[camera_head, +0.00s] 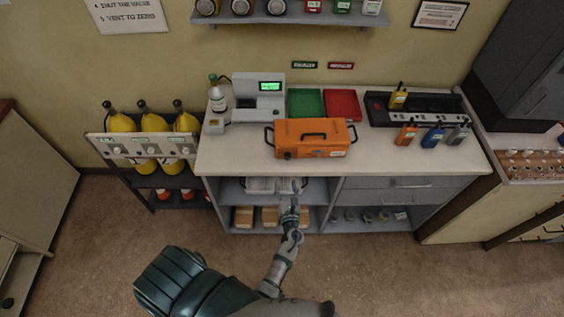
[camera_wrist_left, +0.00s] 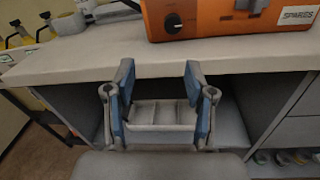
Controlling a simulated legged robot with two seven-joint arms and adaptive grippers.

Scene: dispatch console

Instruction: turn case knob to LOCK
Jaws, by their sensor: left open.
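The orange case (camera_head: 312,133) sits near the front edge of the counter (camera_head: 226,158), with a black handle on top. In the left wrist view the case (camera_wrist_left: 215,27) shows a dark round knob (camera_wrist_left: 172,22) on its front face, a metal latch and a "SPARES" label. No LOCK mark is readable, and I cannot tell the knob's setting. My left gripper (camera_head: 291,190) is below the counter edge, in front of the open shelf, apart from the case. In the left wrist view its two blue-padded fingers (camera_wrist_left: 159,90) are spread, with nothing between them. My right gripper does not show.
A grey tray (camera_wrist_left: 160,113) stands on the shelf beyond my fingers. The counter edge (camera_wrist_left: 150,70) lies between my gripper and the case. A scale (camera_head: 258,98), green and red trays (camera_head: 342,104) and a radio charger (camera_head: 420,105) stand on the counter. Yellow cylinders (camera_head: 150,123) stand left.

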